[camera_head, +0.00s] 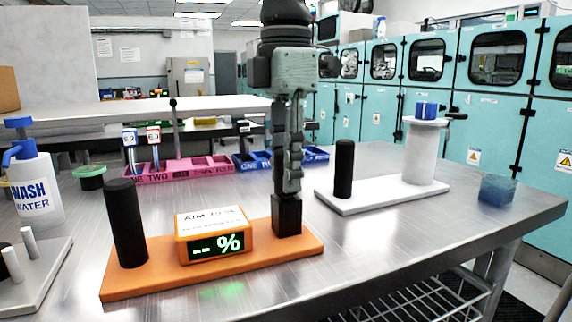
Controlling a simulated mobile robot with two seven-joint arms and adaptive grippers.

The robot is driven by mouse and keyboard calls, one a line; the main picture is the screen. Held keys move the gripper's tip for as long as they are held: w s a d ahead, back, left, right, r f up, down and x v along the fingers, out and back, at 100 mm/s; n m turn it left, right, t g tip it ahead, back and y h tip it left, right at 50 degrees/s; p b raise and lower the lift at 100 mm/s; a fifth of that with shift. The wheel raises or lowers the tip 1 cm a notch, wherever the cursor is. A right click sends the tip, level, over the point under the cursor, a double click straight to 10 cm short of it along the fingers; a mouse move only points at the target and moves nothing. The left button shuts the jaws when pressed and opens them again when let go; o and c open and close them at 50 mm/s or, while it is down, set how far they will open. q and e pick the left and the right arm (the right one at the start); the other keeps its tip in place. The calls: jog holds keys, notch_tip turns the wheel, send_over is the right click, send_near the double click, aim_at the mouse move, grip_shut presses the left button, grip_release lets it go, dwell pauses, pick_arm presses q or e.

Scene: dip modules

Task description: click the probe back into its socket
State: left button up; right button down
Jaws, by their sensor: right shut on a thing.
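The orange module (212,268) lies on the steel table, with a tall black post (125,222) at its left end. Its display box (214,236) shows "-- %" in green under a label that reads "AIM 70 %". A square black block (287,216) stands at the module's right end. My right gripper (288,184) points straight down over it, its fingers shut and their tips at the block's top. The probe is not clearly distinguishable; whether the block is the socket or part of the probe I cannot tell. My left gripper is not in view.
A white module (380,196) with a black post and a white pillar stands behind right. A blue translucent cube (497,189) sits near the right table edge. A wash bottle (32,180) stands at left. Pink trays (178,171) and blue trays (253,161) line the back.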

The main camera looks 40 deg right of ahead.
jog(key=shift+f, duration=0.2)
jog(key=c, duration=1.1)
grip_release()
jog(key=shift+o, duration=0.2)
jog(key=o, duration=0.5)
jog(key=shift+r, duration=0.2)
